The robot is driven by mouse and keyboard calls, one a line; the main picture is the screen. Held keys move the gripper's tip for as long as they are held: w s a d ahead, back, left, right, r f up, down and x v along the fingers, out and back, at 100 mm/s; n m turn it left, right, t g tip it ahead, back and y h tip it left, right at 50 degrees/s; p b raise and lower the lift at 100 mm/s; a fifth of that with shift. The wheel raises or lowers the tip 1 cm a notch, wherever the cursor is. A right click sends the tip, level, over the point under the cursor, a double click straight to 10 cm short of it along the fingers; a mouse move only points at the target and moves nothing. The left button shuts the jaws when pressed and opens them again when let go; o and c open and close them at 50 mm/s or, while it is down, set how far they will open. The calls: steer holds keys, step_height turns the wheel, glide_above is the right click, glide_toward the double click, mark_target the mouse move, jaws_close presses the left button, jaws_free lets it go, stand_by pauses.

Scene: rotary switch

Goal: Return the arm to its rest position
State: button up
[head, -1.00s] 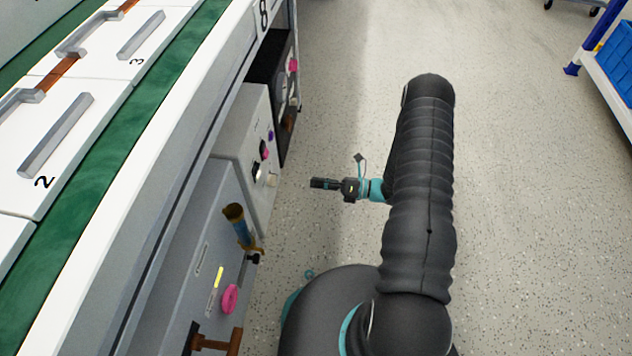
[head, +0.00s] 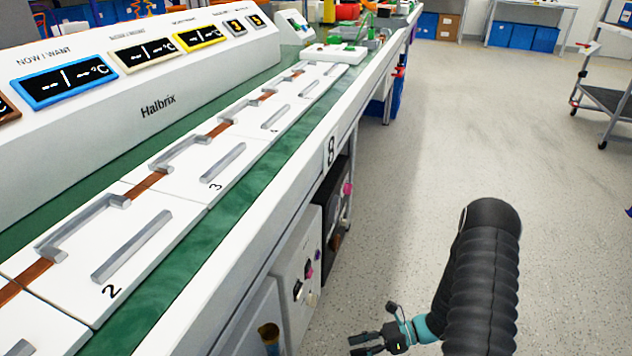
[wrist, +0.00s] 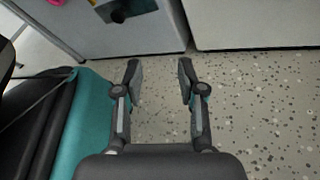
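My gripper (head: 368,346) is at the bottom of the head view, at the end of my black-sleeved arm. It is over the floor, to the right of the cabinet fronts under the bench, and apart from them. In the wrist view my gripper (wrist: 159,78) has its two fingers spread with only speckled floor and a cabinet's lower edge between and beyond them. It holds nothing. The white box with rotary knobs (head: 290,262) sits under the bench, left of my gripper. My forearm and base are partly cut off by the head view's lower edge.
The long bench (head: 330,120) with numbered white panels runs up the left side. A dark unit with a pink knob (head: 338,205) is farther along under it. The floor (head: 480,130) to the right is clear up to a grey cart (head: 606,100).

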steer(key=s+d+r+n+g+h+p, duration=0.1)
steer(key=s+d+r+n+h+p, duration=0.2)
steer(key=r+n+h, duration=0.75)
steer(key=s+d+r+n+h+p, duration=0.15)
steer(key=s+d+r+n, duration=0.35)
steer(key=r, duration=1.2)
steer(key=s+a+r+n+t+h+p, duration=0.1)
steer(key=s+a+r+n+t, duration=0.1)
steer(key=r, duration=0.9)
steer(key=s+a+r+n+t+h+p, duration=0.1)
steer(key=s+r+n+t, duration=0.3)
steer(key=r, duration=0.7)
steer(key=shift+a+r+t+h+p, duration=0.2)
steer(key=shift+a+t+h+p, duration=0.3)
steer(key=shift+t, duration=0.6)
steer(key=shift+d, duration=0.15)
